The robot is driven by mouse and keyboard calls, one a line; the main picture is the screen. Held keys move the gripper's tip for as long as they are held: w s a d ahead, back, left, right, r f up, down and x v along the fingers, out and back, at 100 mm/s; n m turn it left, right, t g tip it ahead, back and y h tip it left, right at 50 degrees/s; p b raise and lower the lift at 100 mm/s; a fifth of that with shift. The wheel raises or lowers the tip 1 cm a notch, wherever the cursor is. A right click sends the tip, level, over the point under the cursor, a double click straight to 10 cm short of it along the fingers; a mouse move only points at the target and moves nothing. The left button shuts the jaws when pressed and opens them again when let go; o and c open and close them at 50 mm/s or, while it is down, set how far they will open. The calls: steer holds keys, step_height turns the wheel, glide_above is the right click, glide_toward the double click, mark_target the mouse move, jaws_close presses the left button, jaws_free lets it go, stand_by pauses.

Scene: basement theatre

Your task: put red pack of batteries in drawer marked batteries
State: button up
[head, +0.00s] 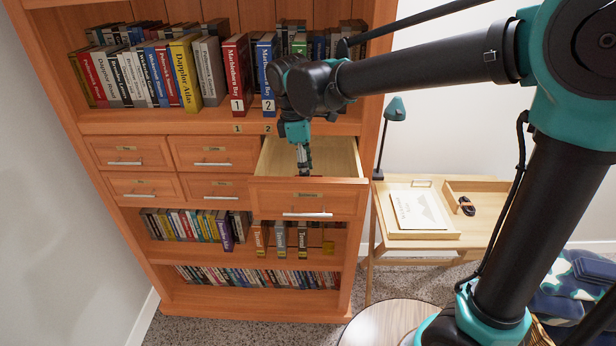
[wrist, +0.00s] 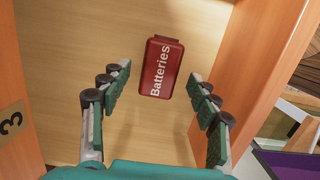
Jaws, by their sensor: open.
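The red pack of batteries (wrist: 162,67), with "Batteries" in white letters, lies on the bottom of the open drawer in the wrist view. The open drawer (head: 335,156) is the upper right one of the bookcase's drawers; its front label (head: 308,195) is too small to read. My gripper (wrist: 158,112) is open, with a finger on either side below the pack in the picture, apart from it. In the head view my gripper (head: 304,168) points down into the drawer, and the pack does not show there.
The wooden bookcase (head: 225,122) holds several rows of books and several shut drawers left of the open one. A small desk (head: 480,215) with a paper tray and a lamp (head: 394,110) stands to the right. A round table (head: 390,325) is at the front.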

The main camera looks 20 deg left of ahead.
step_height(320, 180, up, 10)
steer(key=a, duration=0.1)
steer(key=shift+s+a, duration=0.2)
steer(key=shift+f, duration=0.1)
stand_by(1.1)
